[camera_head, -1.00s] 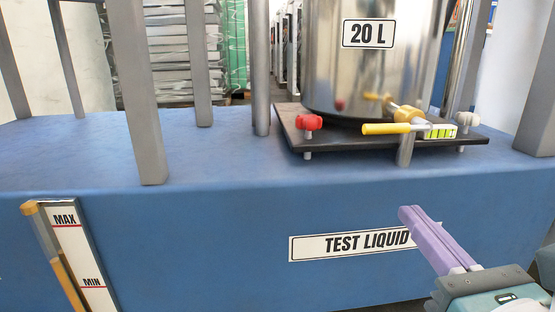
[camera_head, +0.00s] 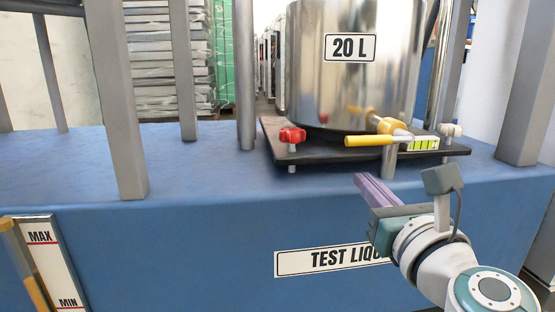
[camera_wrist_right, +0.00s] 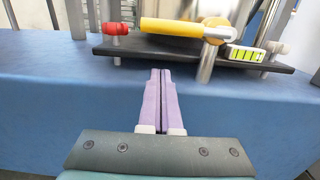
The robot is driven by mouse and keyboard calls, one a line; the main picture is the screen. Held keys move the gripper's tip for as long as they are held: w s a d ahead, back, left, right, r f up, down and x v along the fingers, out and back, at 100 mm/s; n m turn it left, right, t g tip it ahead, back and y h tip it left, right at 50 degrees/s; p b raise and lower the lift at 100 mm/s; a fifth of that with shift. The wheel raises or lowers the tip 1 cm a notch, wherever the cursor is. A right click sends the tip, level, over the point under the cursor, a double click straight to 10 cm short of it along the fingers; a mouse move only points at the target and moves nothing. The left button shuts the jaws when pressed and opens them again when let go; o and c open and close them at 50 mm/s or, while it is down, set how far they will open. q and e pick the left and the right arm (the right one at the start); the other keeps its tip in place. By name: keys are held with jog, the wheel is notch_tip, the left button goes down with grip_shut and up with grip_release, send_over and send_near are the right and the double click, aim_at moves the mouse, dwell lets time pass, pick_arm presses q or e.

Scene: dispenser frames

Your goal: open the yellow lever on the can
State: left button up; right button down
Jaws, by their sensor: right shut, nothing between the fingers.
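The shiny metal can (camera_head: 343,85) with a "20 L" label stands on a dark plate. The yellow lever (camera_head: 370,140) sticks out to the left from the valve at the can's lower front. It also shows in the right wrist view (camera_wrist_right: 171,27). My right gripper (camera_head: 362,180) has purple fingers, shut with nothing between them. It is just below and in front of the lever, apart from it. In the right wrist view its fingertips (camera_wrist_right: 161,72) point toward the plate's front edge, below the lever. My left gripper is not in view.
A red knob (camera_head: 291,136) and a white knob (camera_head: 450,130) sit at the corners of the dark plate (camera_head: 315,154). Grey posts (camera_head: 120,120) rise from the blue base (camera_head: 200,200). A level gauge (camera_head: 48,262) is at the lower left.

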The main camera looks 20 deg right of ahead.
aim_at(376, 140)
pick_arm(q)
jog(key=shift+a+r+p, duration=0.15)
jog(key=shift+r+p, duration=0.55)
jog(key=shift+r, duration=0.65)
pick_arm(e)
jog(key=shift+w+r, duration=0.15)
jog(key=shift+r, duration=1.6)
